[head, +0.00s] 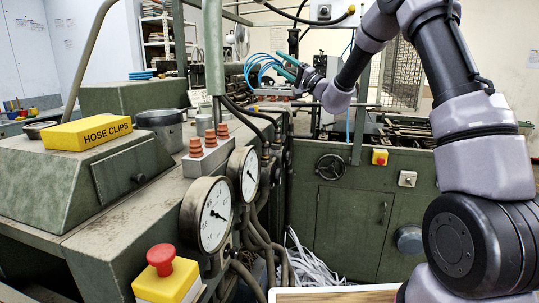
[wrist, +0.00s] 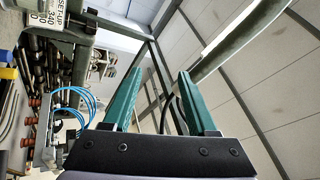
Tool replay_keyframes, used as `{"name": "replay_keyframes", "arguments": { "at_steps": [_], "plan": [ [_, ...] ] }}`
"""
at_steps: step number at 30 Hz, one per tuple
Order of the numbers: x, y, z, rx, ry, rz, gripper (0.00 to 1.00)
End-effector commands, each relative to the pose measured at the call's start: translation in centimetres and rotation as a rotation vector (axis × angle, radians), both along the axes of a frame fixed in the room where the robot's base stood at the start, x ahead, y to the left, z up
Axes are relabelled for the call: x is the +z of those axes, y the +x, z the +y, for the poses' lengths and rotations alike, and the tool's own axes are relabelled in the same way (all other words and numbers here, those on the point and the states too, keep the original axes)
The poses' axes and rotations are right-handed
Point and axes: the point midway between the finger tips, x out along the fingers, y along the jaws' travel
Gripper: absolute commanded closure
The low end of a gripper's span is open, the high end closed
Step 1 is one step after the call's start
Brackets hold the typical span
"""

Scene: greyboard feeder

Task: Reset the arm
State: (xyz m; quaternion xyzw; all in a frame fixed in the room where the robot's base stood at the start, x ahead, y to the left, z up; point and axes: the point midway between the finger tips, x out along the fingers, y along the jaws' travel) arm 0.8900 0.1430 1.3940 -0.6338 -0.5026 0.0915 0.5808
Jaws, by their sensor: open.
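My gripper (head: 284,66) is raised in front of the machine's upper part in the head view, with its teal fingers pointing left and up. In the wrist view its two teal fingers (wrist: 157,100) stand wide apart with nothing between them. It is open and empty. My arm reaches in from the right of the head view, bends at the top and comes down to the gripper. Blue hoses (head: 262,66) show behind or beside the fingers; I cannot tell whether they touch.
A yellow HOSE CLIPS box (head: 92,132) lies on the green machine housing (head: 70,185) at left. Pressure gauges (head: 213,216), a red stop button (head: 161,258) and orange-ribbed posts (head: 209,143) stand nearby. A green cabinet (head: 345,225) stands behind. A green upright post (head: 213,50) rises left of the gripper.

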Motion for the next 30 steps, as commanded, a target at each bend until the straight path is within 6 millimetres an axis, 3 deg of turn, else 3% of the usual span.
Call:
{"name": "replay_keyframes", "arguments": {
  "at_steps": [1,4,8,11,17,21,25,30],
  "plan": [
    [1.6,-2.9,1.0,0.078,-0.063,0.018,0.42],
    [2.7,-8.4,2.5,0.222,-0.207,0.094,0.42],
    [2.6,-15.5,2.9,0.340,-0.416,0.212,0.42],
    [1.6,-20.7,2.0,0.375,-0.587,0.311,0.42],
    [-1.5,-29.5,-2.5,0.297,-0.908,0.507,0.42],
    [-3.8,-34.4,-7.3,0.140,-1.094,0.623,0.42],
    [-5.4,-37.9,-12.2,-0.060,-1.221,0.699,0.42],
    [-6.4,-40.8,-17.3,-0.299,-1.299,0.740,0.42]
  ]
}}
